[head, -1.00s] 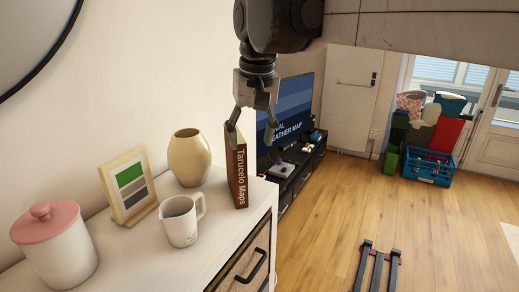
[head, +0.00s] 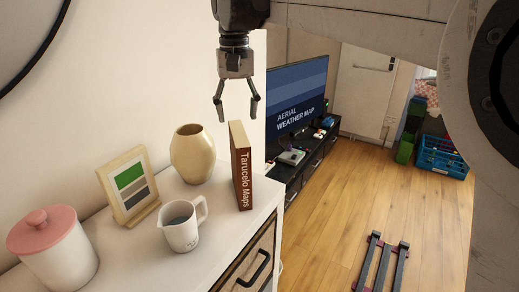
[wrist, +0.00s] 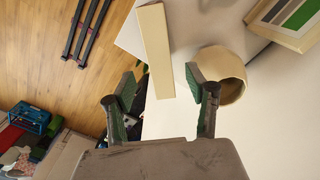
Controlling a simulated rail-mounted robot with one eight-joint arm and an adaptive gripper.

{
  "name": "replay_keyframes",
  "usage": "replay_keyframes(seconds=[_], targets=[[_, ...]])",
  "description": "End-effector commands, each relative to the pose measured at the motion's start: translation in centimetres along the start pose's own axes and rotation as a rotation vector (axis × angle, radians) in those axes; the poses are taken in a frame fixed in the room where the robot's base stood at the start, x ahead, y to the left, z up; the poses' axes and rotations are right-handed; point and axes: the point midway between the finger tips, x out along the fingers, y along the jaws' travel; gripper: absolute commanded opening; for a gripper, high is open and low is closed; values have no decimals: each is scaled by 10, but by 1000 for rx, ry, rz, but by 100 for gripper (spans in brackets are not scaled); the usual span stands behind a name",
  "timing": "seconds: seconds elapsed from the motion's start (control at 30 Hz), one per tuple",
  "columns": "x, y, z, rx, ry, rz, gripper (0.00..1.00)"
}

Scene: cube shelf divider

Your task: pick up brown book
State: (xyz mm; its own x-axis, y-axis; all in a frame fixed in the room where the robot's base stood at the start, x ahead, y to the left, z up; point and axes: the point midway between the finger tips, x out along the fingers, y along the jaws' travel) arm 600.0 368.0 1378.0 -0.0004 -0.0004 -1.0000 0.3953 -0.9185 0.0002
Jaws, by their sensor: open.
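The brown book (head: 241,167), with "Tarucelo Maps" on its spine, stands upright on the white cabinet top (head: 217,223) near its right edge. My gripper (head: 237,112) is open and empty, pointing down above the book in the head view. In the wrist view the book (wrist: 155,50) shows its pale top edge, ahead of and between the two fingers of my gripper (wrist: 163,85). The fingers appear apart from the book.
A tan vase (head: 192,155) stands just left of the book. A white mug (head: 182,228), a picture frame (head: 130,184) and a pink-lidded jar (head: 55,251) stand further left. A TV (head: 297,97) on a dark stand is behind to the right.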

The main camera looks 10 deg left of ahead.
Motion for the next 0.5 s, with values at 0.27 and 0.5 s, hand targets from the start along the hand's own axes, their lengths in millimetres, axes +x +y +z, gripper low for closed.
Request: replay_keyframes(seconds=[0.27,0.5], targets=[[37,0,0,0,0,0,51],[50,0,1,0,1,0,51]])
